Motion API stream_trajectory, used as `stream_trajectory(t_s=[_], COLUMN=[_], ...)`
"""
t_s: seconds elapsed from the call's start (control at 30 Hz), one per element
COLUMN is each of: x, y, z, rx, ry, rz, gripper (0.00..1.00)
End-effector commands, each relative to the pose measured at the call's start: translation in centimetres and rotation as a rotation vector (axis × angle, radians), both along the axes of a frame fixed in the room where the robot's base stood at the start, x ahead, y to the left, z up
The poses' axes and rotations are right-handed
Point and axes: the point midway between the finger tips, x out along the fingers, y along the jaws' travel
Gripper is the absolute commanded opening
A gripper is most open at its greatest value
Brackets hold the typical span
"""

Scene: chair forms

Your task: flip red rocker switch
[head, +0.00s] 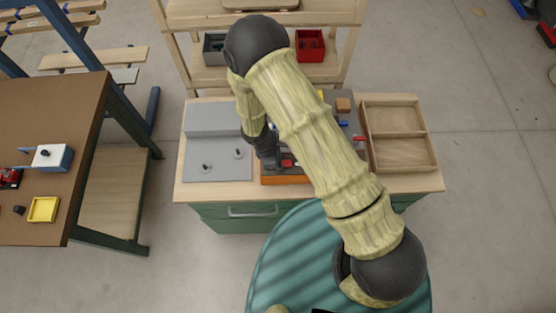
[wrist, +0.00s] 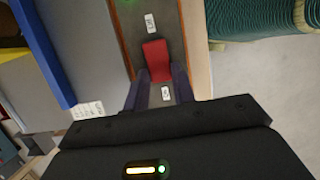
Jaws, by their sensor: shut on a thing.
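The red rocker switch (wrist: 157,60) sits on a dark grey panel (wrist: 168,15) in the wrist view, with a small white label on either side of it. My gripper (wrist: 158,80) has its two dark fingers on either side of the near end of the switch, shut on it. In the head view the switch (head: 287,163) shows as a small red patch beside my gripper (head: 273,162), on the orange-edged panel box (head: 285,180). My arm hides much of the panel there. A green glow shows at the top of the wrist view.
A grey plate (head: 215,165) with small knobs lies left of the panel on the wooden bench. An empty divided wooden tray (head: 400,150) stands at the right. A shelf with grey (head: 214,48) and red bins (head: 311,46) stands behind. A brown table (head: 60,110) is at the left.

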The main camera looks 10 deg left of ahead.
Motion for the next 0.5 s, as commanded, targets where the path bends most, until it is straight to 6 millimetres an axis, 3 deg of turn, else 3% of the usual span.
stream_trajectory(t_s=[0.3,0.5], x=[0.25,0.26], y=[-0.76,-0.85], z=[0.07,0.43], rx=[0.22,0.274], ry=[0.051,0.063], rz=[-0.005,-0.002], gripper=[0.03,0.03])
